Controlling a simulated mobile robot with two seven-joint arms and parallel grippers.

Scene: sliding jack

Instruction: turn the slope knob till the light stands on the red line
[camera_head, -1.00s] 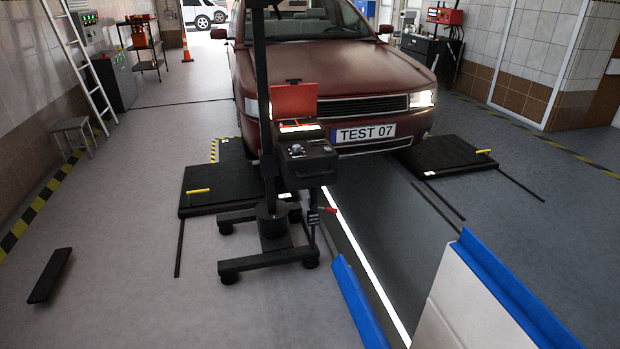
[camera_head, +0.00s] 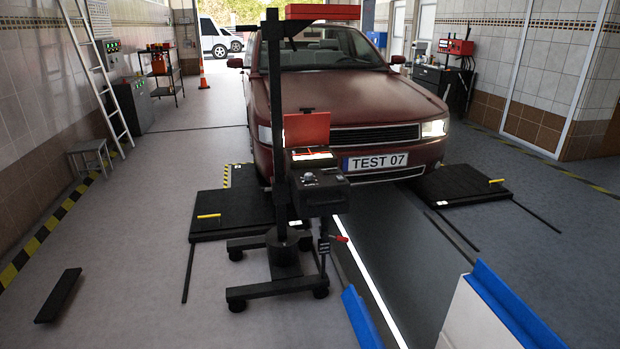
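A headlight tester on a wheeled stand (camera_head: 280,180) stands in front of the dark red car (camera_head: 345,85). Its dark box (camera_head: 318,190) has a raised red lid (camera_head: 307,129) and a lit strip (camera_head: 312,156) below the lid. A small light-coloured knob (camera_head: 309,178) shows on top of the box; whether it is the slope knob I cannot tell. The red line and the light spot are too small to make out. The car's right-hand headlight (camera_head: 435,128) is lit. Neither of my grippers is in view.
Black plates (camera_head: 235,213) and (camera_head: 462,186) lie before the car's wheels. A dark pit strip with a bright edge (camera_head: 370,283) runs towards me, between blue-topped edges (camera_head: 515,310). A dark bar (camera_head: 58,296) lies on the left floor.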

